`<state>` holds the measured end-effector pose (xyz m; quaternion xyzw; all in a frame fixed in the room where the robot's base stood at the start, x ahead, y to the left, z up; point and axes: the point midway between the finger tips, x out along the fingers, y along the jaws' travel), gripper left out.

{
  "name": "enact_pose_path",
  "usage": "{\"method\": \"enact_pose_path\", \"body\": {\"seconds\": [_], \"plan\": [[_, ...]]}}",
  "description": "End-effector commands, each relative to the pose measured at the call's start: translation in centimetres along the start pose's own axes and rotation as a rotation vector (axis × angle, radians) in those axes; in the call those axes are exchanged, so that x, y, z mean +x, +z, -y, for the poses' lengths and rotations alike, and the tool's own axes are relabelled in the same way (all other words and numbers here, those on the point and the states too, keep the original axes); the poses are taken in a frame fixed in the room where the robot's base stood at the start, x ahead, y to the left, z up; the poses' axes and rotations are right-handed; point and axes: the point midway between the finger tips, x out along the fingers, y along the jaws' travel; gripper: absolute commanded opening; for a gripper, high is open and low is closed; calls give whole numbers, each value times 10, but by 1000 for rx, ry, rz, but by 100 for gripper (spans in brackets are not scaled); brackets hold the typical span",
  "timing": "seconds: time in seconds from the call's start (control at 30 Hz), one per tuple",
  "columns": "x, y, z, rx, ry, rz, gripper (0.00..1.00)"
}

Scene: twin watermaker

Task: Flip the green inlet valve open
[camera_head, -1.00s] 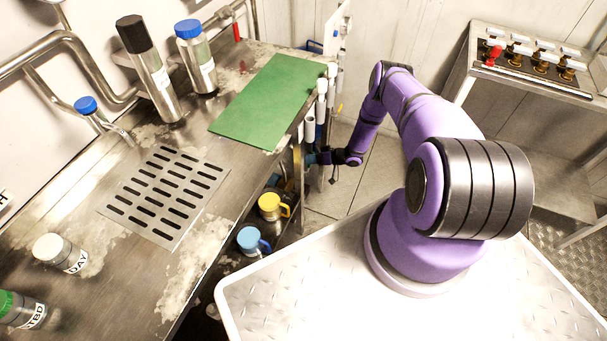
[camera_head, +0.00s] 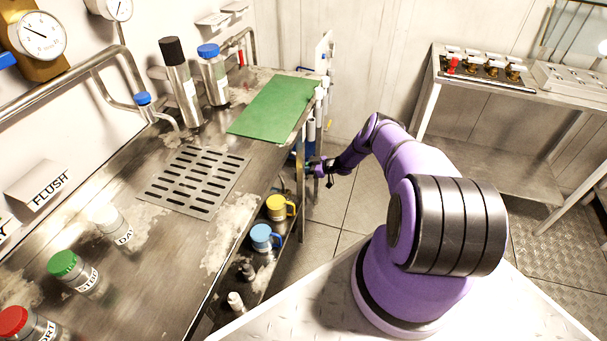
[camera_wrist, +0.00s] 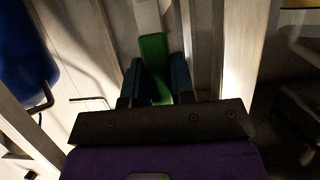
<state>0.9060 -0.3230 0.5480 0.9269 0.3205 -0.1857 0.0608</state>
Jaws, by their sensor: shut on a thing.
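The green inlet valve handle (camera_wrist: 155,52) shows in the wrist view as a narrow green lever at the upper middle. The two dark blue fingers of my gripper (camera_wrist: 157,82) stand on either side of it and are shut on it. In the head view my gripper (camera_head: 314,168) reaches in at the right end of the steel counter, below its top. The handle cannot be made out there. A pale upright piece adjoins the far end of the handle in the wrist view. The lever's exact angle is hard to judge.
A blue cylinder (camera_wrist: 25,60) stands left of the fingers in the wrist view, with metal uprights close by on both sides. The steel counter (camera_head: 130,225) carries bottles and a green mat (camera_head: 275,107). Yellow (camera_head: 277,208) and blue (camera_head: 262,238) mugs sit below it.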

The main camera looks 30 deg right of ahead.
Motion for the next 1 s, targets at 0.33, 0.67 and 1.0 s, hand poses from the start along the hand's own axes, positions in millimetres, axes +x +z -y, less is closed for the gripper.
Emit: {"method": "enact_pose_path", "body": {"seconds": [0.33,0.67,1.0], "plan": [[-3,2,-7,-23,10,1,0],[-2,2,-6,-22,9,1,49],[-6,1,-7,-20,10,0,49]]}}
